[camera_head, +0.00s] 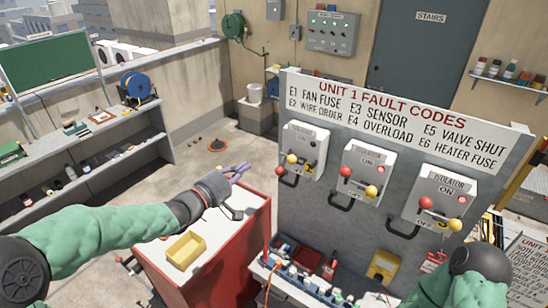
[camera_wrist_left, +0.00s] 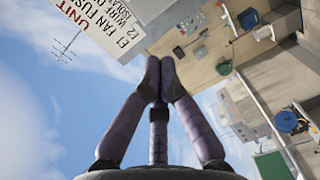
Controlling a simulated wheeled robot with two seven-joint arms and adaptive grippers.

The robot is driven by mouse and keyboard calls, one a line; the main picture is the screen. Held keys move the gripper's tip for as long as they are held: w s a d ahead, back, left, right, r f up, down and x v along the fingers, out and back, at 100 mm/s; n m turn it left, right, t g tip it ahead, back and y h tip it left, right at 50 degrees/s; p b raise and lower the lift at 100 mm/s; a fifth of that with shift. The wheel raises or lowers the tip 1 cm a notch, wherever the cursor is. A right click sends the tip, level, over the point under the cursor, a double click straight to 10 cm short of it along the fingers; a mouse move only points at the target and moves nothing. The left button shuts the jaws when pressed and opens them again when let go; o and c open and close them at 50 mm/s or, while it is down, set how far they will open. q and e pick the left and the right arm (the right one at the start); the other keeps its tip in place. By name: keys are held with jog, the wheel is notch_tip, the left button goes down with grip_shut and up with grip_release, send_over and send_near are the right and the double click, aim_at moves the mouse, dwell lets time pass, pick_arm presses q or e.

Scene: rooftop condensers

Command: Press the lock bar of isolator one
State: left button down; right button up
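Three grey isolator boxes are mounted in a row on the panel: a left one (camera_head: 301,137), a middle one (camera_head: 363,160) and a right one (camera_head: 437,192). Each has a lever with red and yellow ball knobs and a black bar low on its left side. The bars are the left bar (camera_head: 284,171), middle bar (camera_head: 343,204) and right bar (camera_head: 401,233). I cannot read which box is isolator one. My left gripper (camera_head: 240,169) is left of the left box, apart from it. In the left wrist view its fingertips (camera_wrist_left: 160,62) meet, empty. My right gripper is out of view.
A fault-code sign (camera_head: 400,112) tops the panel. A red cabinet (camera_head: 228,245) with a yellow tray (camera_head: 186,250) stands below my left forearm. A shelf of small parts (camera_head: 310,284) runs below the panel. A workbench (camera_head: 110,125) is at left.

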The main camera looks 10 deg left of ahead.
pick_arm(q)
jog(key=w+d+f+p, duration=0.1)
jog(key=w+d, duration=0.7)
jog(key=shift+w+p, duration=0.15)
jog(key=shift+p, duration=0.15)
jog(key=shift+f, duration=0.15)
jog(key=shift+d, duration=0.1)
